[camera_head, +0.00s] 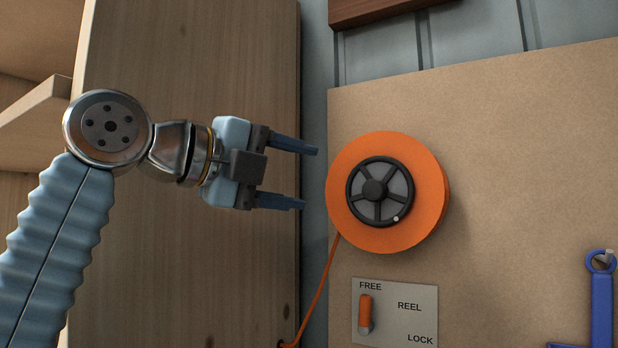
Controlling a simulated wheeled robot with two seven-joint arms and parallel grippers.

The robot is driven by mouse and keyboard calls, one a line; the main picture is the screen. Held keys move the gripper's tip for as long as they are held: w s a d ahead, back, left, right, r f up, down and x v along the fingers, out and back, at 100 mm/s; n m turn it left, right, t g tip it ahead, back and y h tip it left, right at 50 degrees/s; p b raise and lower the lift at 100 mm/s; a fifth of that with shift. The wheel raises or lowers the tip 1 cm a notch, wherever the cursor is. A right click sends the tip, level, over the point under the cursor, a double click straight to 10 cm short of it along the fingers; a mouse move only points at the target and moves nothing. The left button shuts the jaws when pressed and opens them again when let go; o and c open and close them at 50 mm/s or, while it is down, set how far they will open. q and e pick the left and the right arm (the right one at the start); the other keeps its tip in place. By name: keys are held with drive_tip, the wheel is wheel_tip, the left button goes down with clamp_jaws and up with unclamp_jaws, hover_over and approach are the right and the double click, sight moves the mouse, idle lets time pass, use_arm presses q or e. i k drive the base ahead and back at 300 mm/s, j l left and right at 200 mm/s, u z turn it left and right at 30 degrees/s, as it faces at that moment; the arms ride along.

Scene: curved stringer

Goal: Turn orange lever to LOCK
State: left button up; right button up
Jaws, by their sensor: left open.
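The orange lever (365,312) sits on a grey label plate (408,325) at the lower middle of the head view. The plate reads FREE at top left, REEL at the middle right and LOCK at bottom right. The lever stands upright, its orange end up just under FREE. My left gripper (311,178) is open and empty, its two blue fingers pointing right. It is above and to the left of the lever, beside the orange reel, with a gap to both. My right gripper does not show.
A round orange reel (428,193) with a black spoked hub is mounted on the brown board (520,150) above the plate. An orange cord (322,280) runs down from it to the lower left. A blue tool (601,305) hangs at the right. A wooden cabinet panel (190,60) stands behind my arm.

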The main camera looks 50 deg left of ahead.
sight(366, 326)
drive_tip(key=k+l, duration=0.2)
drive_tip(key=l, duration=0.2)
drive_tip(key=k+l, duration=0.2)
drive_tip(key=l, duration=0.2)
drive_tip(key=k+l, duration=0.2)
drive_tip(key=l, duration=0.2)
